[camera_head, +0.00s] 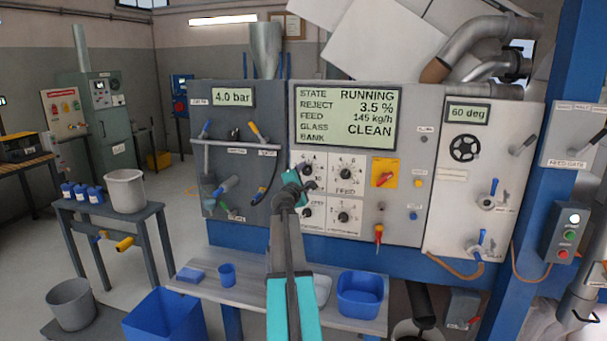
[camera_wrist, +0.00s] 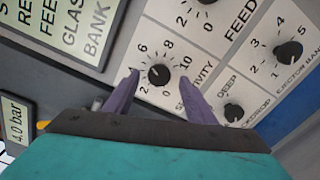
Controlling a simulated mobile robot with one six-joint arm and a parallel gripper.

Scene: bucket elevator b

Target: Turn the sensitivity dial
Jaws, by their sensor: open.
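The sensitivity dial is a round black knob (camera_wrist: 159,75) on a white plate with a numbered scale, in the wrist view. It also shows in the head view (camera_head: 307,168), at the upper left of a block of dials, partly covered by my gripper. My gripper (camera_wrist: 159,69) is open, its two purple fingers pointing at the panel with the knob between their tips in the picture. I cannot tell whether the fingers touch the knob. In the head view my teal gripper (camera_head: 291,186) is in front of the panel, at the left edge of the dial block.
The feed dial (camera_head: 346,175) is right of the sensitivity dial; the ejector bank dial (camera_wrist: 288,52) and a smaller dial (camera_wrist: 233,112) are below. A yellow-plated red switch (camera_head: 384,175) is farther right. The display (camera_head: 345,117) is above. A bench with a blue tub (camera_head: 360,290) stands below.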

